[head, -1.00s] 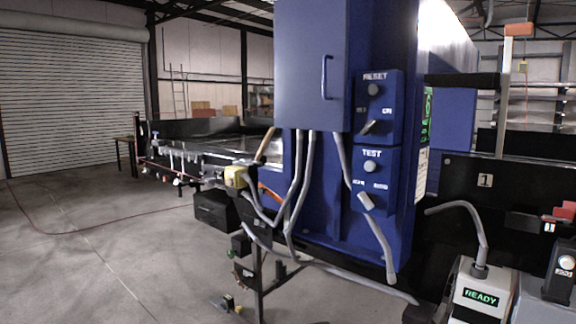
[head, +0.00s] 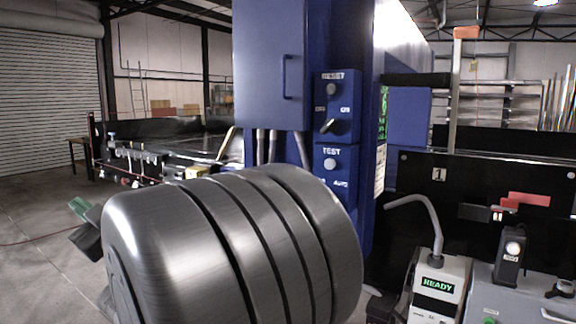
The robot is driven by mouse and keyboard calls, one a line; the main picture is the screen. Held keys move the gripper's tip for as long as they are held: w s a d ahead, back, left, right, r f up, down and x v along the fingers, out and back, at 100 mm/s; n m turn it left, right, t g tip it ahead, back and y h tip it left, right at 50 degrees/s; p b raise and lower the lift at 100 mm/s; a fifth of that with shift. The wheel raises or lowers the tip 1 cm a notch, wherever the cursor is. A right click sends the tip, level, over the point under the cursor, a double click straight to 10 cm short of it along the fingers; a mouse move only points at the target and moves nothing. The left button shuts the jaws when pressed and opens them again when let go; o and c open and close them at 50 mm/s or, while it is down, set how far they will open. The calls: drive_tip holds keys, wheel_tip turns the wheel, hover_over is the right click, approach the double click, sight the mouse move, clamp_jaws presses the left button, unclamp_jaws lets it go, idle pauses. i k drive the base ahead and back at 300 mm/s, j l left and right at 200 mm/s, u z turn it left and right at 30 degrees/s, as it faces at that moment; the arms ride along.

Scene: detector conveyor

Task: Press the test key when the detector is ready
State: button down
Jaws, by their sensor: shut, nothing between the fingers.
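The blue cabinet (head: 270,70) stands at centre. On its panel a pale round button (head: 330,164) sits under the word TEST. The selector below it is hidden behind my large grey arm link. Another round button (head: 332,89) sits under RESET, with a lever switch (head: 328,126) below. A white unit (head: 438,310) at lower right has a green-lit display (head: 438,286) reading READY. A dark part with a green piece beyond my link's left end looks like my gripper (head: 82,222); it is shut, empty, partly hidden, and well left of the TEST button.
A black wall panel marked 1 (head: 475,190) stands at right. Before it, a black upright box (head: 511,260) with a pale round button stands on a grey case (head: 490,298). A bent grey tube (head: 430,215) rises from the white unit. Open floor lies at far left.

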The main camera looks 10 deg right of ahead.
sight(329, 164)
drive_tip(key=i+j, duration=0.1)
drive_tip(key=i, duration=0.35)
drive_tip(key=z, duration=1.9)
